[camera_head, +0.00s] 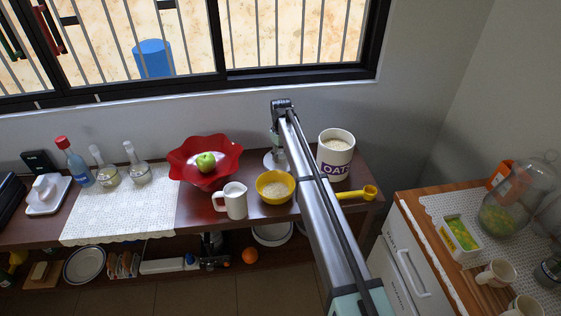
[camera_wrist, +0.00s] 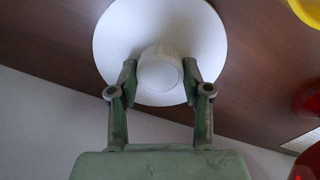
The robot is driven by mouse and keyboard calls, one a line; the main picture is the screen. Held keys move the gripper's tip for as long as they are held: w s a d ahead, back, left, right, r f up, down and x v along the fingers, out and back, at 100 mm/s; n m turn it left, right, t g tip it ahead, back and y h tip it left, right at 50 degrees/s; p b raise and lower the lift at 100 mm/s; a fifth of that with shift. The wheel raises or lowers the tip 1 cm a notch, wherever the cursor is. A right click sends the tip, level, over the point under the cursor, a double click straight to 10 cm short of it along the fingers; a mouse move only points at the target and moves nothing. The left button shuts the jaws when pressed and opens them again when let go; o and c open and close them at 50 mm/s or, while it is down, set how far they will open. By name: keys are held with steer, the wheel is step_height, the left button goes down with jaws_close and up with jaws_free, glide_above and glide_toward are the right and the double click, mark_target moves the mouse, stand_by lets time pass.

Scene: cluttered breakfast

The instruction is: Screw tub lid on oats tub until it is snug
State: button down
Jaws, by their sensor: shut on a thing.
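The oats tub (camera_head: 333,172) is a white cylinder marked "OATS" near the right end of the long brown table. Its top is open and pale oats show inside. The tub lid (camera_wrist: 112,45) is a white disc with a raised round knob (camera_wrist: 159,70) in the wrist view. My gripper (camera_wrist: 159,75) is shut on the knob, one finger on each side. In the head view the lid (camera_head: 269,160) shows left of the tub, partly hidden by my arm. I cannot tell whether it touches the table.
A yellow scoop (camera_head: 369,192) lies in front of the tub. The wall is close behind.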

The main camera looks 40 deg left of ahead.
mark_target(282, 155)
steer(key=shift+r+p, duration=1.45)
steer(key=shift+r, duration=2.05)
steer(key=shift+w+d+r, duration=0.1)
steer(key=shift+d+r, duration=0.05)
steer(key=shift+r, duration=0.15)
steer(key=w+d+r+p, duration=0.4)
steer(key=d+r+p, duration=0.25)
steer(key=r, duration=0.45)
steer(key=w+d+r+b, duration=0.2)
steer(key=w+d+b, duration=0.3)
steer(key=d, duration=0.7)
steer(key=shift+w, duration=0.35)
